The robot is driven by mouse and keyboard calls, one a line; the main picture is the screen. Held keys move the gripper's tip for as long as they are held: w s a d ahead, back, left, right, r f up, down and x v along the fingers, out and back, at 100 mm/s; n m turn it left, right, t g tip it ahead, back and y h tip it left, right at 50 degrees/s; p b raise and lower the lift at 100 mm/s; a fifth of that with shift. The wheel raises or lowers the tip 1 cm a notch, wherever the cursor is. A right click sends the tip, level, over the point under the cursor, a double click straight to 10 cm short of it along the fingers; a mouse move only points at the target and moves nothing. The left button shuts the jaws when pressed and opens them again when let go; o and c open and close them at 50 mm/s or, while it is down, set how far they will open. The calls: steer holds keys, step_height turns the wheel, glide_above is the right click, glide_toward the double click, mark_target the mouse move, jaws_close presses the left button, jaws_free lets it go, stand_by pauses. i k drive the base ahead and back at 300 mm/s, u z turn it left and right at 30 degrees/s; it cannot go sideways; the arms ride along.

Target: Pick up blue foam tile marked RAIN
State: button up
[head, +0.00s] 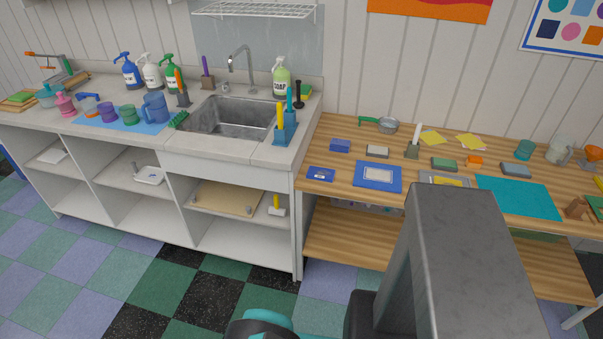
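A small flat dark-blue tile (321,174) with a pale mark lies at the front left corner of the wooden table (330,131). A thicker blue block (340,146) lies just behind it. Any lettering on either is too small to read, so I cannot tell which one is marked RAIN. A grey-blue block (515,170) lies further right, at the back of the teal mat. My grey arm link rises in the right foreground and hides part of the table's front. My gripper's fingertips do not show.
A blue board with a white panel (363,184) lies right of the small tile. A teal mat (518,197), a grey block (377,151) and a green block (444,164) share the table. A counter with a sink (228,116) adjoins on the left. Checkered floor (180,292) is open in front.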

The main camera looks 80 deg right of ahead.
mark_target(318, 173)
steer(key=z, duration=0.05)
steer(key=i, duration=1.25)
steer(key=u, duration=0.8)
steer(key=k, duration=0.15)
steer(key=z, duration=2.55)
steer(key=i, duration=0.6)
steer(key=z, duration=0.1)
